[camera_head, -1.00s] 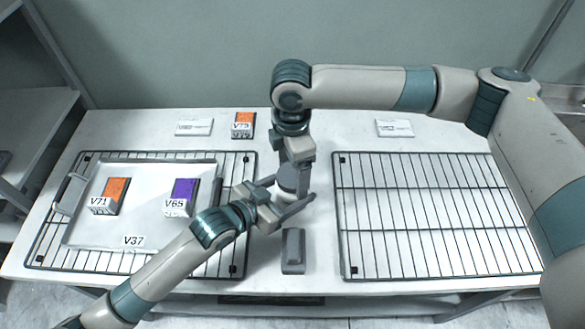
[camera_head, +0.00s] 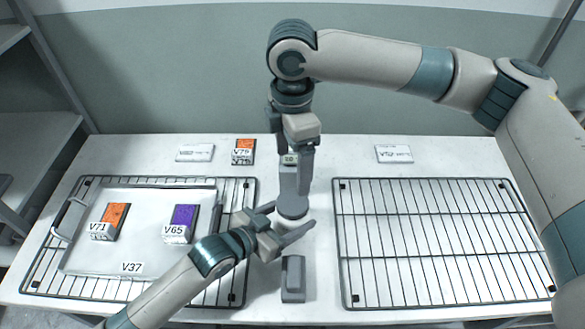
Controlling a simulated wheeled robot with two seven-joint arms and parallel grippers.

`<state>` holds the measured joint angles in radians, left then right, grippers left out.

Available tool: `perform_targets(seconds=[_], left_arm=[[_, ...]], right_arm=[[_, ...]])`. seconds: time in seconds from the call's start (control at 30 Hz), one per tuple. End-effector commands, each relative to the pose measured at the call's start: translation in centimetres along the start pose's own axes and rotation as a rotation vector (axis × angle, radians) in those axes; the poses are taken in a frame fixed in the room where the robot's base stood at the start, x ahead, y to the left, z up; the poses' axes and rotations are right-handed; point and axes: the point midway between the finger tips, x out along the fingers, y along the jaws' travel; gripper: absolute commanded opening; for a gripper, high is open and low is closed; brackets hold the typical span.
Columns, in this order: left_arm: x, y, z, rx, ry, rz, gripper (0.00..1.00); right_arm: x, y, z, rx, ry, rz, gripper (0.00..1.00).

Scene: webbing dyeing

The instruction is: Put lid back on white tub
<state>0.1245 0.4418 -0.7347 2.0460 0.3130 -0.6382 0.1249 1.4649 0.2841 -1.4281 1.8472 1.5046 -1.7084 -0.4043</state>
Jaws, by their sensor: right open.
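The tub stands at the middle of the table, its round grey lid (camera_head: 292,206) facing up; the tub's body below it is mostly hidden, and I cannot tell if the lid is fully seated. My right gripper (camera_head: 303,172) points down just above and behind the lid. It is open and seems apart from the lid. My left gripper (camera_head: 293,217) comes in from the lower left, its fingers spread on either side of the tub. I cannot see clear contact between these fingers and the tub.
A grey block (camera_head: 293,279) lies in front of the tub. A small device with a display (camera_head: 289,160) stands behind my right gripper. A tray (camera_head: 150,255) with labelled blocks rests on the left rack (camera_head: 238,290). The right rack (camera_head: 430,240) is empty.

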Motion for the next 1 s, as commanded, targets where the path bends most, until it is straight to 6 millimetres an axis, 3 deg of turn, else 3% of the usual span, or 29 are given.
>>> perform_targets(seconds=[0.27, 0.3, 0.37, 0.77, 1.0], left_arm=[[0.0, 0.0, 0.1, -0.001, -0.001, 0.001, 0.02], [0.0, 0.1, 0.1, -0.001, -0.001, 0.001, 0.74], [0.0, 0.0, 0.1, -0.001, -0.001, 0.001, 0.86], [-0.2, 0.0, 0.1, 0.0, 0.0, 0.0, 0.86], [-2.2, 0.0, 0.2, 0.001, -0.001, 0.0, 0.86]], right_arm=[[-0.1, 0.0, 0.0, 0.0, 0.0, 0.0, 0.81], [-0.1, 0.0, 0.0, 0.0, 0.0, 0.0, 0.81], [-0.1, 0.0, 0.0, 0.0, 0.0, 0.0, 0.81], [0.0, 0.0, 0.0, 0.0, 0.0, 0.0, 0.81], [0.6, 0.0, 0.0, 0.0, 0.0, 0.0, 0.81]])
